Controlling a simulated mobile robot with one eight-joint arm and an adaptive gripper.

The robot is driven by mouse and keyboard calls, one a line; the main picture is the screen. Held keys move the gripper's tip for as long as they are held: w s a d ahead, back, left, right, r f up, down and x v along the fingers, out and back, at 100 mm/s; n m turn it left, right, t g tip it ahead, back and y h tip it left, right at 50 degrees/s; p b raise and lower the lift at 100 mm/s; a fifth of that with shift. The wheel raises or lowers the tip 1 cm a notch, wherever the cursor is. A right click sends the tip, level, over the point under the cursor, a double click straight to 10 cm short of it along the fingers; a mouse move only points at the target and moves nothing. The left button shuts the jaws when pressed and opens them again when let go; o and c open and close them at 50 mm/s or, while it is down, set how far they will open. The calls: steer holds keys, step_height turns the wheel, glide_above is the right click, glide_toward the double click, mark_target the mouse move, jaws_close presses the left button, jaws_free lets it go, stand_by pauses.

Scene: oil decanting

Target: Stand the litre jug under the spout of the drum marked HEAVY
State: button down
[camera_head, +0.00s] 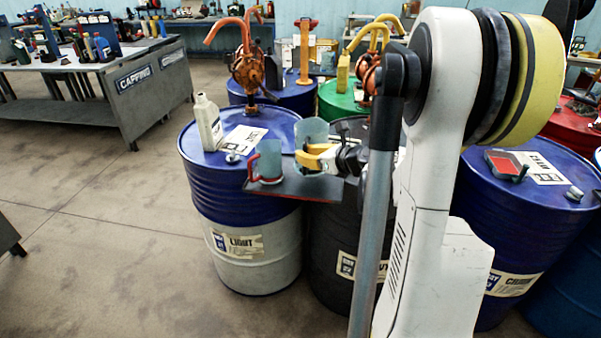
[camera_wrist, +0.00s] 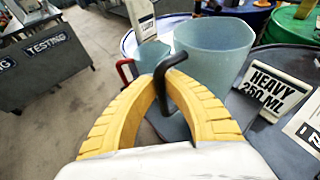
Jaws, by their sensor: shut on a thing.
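A large pale blue-green translucent jug (camera_head: 312,132) has a dark handle; it looks like the litre jug. In the wrist view the jug (camera_wrist: 215,45) is upright, with my gripper's yellow fingers (camera_wrist: 165,85) closed around its black handle. In the head view my gripper (camera_head: 315,160) is at the front edges of the drums. The dark drum (camera_head: 318,255) has a label partly hidden by my arm; a HEAVY 250 ML card (camera_wrist: 270,88) stands right of the jug. An orange pump (camera_head: 370,75) with yellow pipes is partly hidden; I cannot tell which drum it serves.
A smaller jug with a red handle (camera_head: 267,160) stands close left, by a dark red-edged shelf (camera_head: 287,188). The LIGHT drum (camera_head: 240,190) carries a white bottle (camera_head: 207,122) and another orange pump (camera_head: 247,70). Open floor lies left.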

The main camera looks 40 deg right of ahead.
mark_target(304, 167)
steer(key=f, duration=0.1)
steer(key=f+b, duration=0.1)
steer(key=f, duration=0.1)
steer(key=w+f+b, duration=0.1)
steer(key=f, duration=0.1)
steer(key=shift+a, duration=0.35)
steer(key=shift+s+r, duration=0.1)
steer(key=shift+r, duration=0.1)
steer(key=c, duration=1.6)
jaws_free()
